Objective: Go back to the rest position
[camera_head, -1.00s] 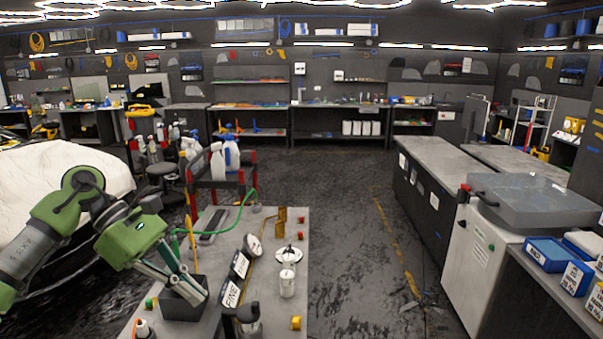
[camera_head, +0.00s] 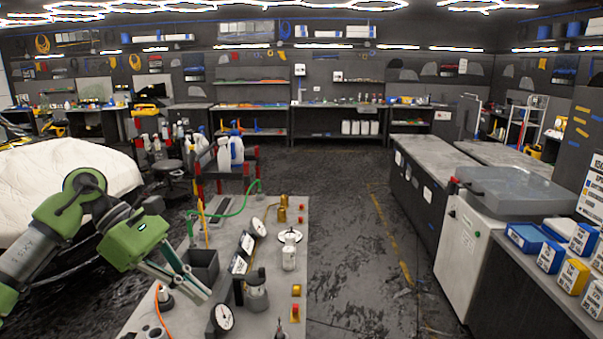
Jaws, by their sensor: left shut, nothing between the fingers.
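My left gripper (camera_head: 192,285) shows at the lower left, on a green and grey arm that comes in from the left. Its fingers are shut with nothing between them. It hangs over the left part of a grey worktable (camera_head: 318,240), in front of a dark open box (camera_head: 204,262) that it partly hides. I cannot tell its exact height above the table. My right gripper is not in view.
Gauges (camera_head: 223,317), a white canister (camera_head: 289,254) and small brass parts stand on the worktable. A bottle rack (camera_head: 225,180) is behind it. A covered car (camera_head: 60,180) is at left. Counters (camera_head: 435,160) line the right; the floor between (camera_head: 350,220) is clear.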

